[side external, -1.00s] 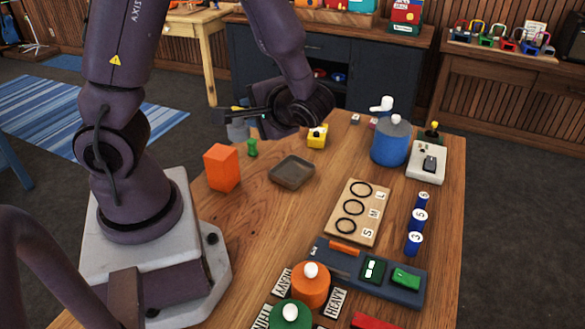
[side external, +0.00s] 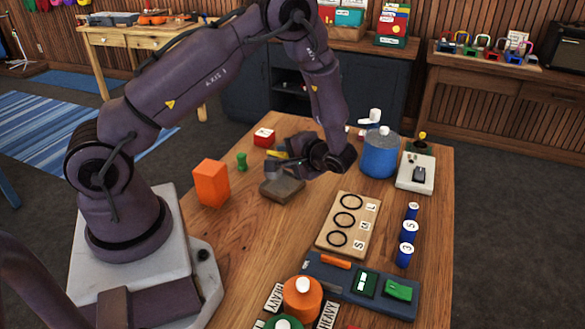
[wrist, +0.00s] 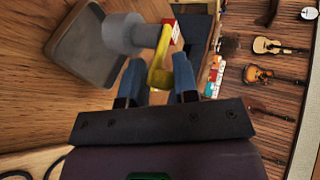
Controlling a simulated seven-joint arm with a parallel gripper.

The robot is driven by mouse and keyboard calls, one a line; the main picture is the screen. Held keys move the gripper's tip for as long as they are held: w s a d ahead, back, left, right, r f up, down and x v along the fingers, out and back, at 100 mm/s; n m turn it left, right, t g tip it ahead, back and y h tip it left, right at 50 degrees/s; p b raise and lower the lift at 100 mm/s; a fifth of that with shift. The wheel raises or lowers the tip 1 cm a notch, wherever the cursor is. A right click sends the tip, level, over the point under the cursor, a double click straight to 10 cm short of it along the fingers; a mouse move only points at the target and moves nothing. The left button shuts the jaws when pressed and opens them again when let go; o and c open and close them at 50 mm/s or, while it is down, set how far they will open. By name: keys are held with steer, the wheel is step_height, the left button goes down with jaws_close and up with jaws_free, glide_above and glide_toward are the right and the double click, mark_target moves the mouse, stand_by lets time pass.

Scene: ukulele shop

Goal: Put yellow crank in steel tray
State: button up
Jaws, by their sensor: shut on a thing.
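The yellow crank (wrist: 160,60) is held between the blue fingertips of my gripper (wrist: 157,82) in the wrist view. A grey cylinder (wrist: 122,34) sits at its far end and looks joined to it. In the side view the crank's yellow part (side external: 276,154) shows beside my gripper (side external: 290,166), with the grey end low over the tray. The steel tray (side external: 290,194) is a dark, shallow square on the table, partly covered by the gripper and crank. It also shows in the wrist view (wrist: 62,52), left of the crank. Whether the crank touches it I cannot tell.
An orange block (side external: 210,184) and a green peg (side external: 241,161) stand left of the tray. A red box (side external: 264,138) is behind it. A wooden ring board (side external: 326,240) and a blue canister (side external: 380,156) are to the right. Bare table lies in front of the tray.

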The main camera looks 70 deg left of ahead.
steer(key=shift+w+a+f, duration=0.1)
steer(key=shift+w+f, duration=0.15)
steer(key=shift+f, duration=0.55)
steer(key=shift+w+a+f, duration=0.1)
steer(key=shift+w+f, duration=0.1)
steer(key=shift+f, duration=0.6)
steer(key=shift+w+a+f, duration=0.1)
steer(key=shift+w+f, duration=0.15)
steer(key=shift+f, duration=0.55)
steer(key=shift+f, duration=0.15)
steer(key=o, duration=0.9)
